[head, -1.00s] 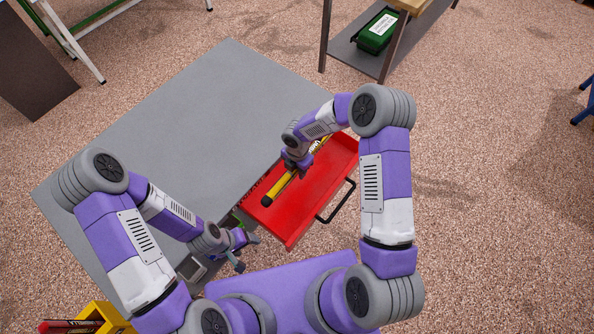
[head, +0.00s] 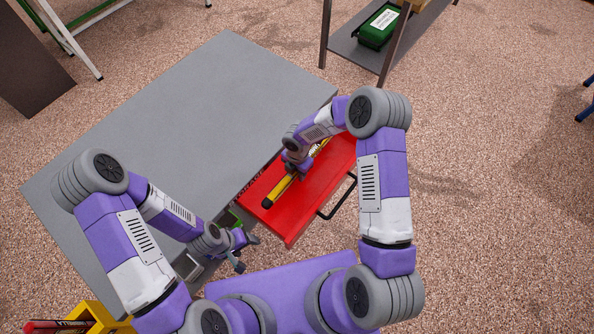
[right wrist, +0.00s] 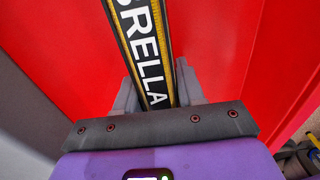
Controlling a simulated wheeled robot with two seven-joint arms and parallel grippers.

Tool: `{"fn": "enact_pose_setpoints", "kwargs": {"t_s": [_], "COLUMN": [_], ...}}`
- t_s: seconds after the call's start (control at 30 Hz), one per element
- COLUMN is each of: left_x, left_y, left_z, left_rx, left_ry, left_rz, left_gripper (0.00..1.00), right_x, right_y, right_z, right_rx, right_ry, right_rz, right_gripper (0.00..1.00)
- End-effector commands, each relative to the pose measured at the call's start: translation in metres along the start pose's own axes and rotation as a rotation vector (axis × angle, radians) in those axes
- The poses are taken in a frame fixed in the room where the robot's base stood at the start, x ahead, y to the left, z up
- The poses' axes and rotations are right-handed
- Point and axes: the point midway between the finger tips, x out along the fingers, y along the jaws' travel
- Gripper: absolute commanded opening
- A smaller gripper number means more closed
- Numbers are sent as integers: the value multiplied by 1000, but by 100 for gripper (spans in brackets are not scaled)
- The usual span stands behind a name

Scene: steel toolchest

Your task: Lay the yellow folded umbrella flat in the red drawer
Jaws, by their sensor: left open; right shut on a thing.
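The yellow folded umbrella (head: 282,190) has dark edges and printed lettering; in the right wrist view (right wrist: 145,50) it runs straight up from between the fingers. My right gripper (head: 298,166) is shut on it. The umbrella lies lengthwise over the open red drawer (head: 300,215), near its chest side, and looks level. I cannot tell whether it touches the drawer floor. Red fills much of the right wrist view (right wrist: 225,50) on both sides. My left gripper (head: 247,253) is open and empty, at lower left of the drawer.
The grey chest top (head: 190,110) is broad and bare. The drawer's dark handle (head: 339,197) sticks out at its front. A yellow holder (head: 105,318) with a red item (head: 55,326) stands at lower left. A green box (head: 377,28) sits on a shelf at the back.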

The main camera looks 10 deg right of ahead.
Motion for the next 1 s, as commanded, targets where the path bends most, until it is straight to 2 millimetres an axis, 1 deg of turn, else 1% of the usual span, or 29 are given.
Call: {"fn": "enact_pose_setpoints", "kwargs": {"t_s": [0.23, 0.93, 0.97, 1.0], "left_x": [1, 12, 12, 11], "left_y": [0, -4, -4, -4], "left_z": [0, -1, -1, 0], "left_rx": [0, 0, 0, 0], "left_ry": [0, 0, 0, 0], "left_rz": [0, 0, 0, 0], "left_gripper": [68, 68, 68, 68], "right_x": [1, 16, 15, 15], "right_y": [0, 0, 0, 0], "right_z": [0, 0, 0, 0], "right_rx": [0, 0, 0, 0], "right_ry": [0, 0, 0, 0], "right_rz": [1, 0, 1, 0], "right_gripper": [0, 0, 41, 48]}}
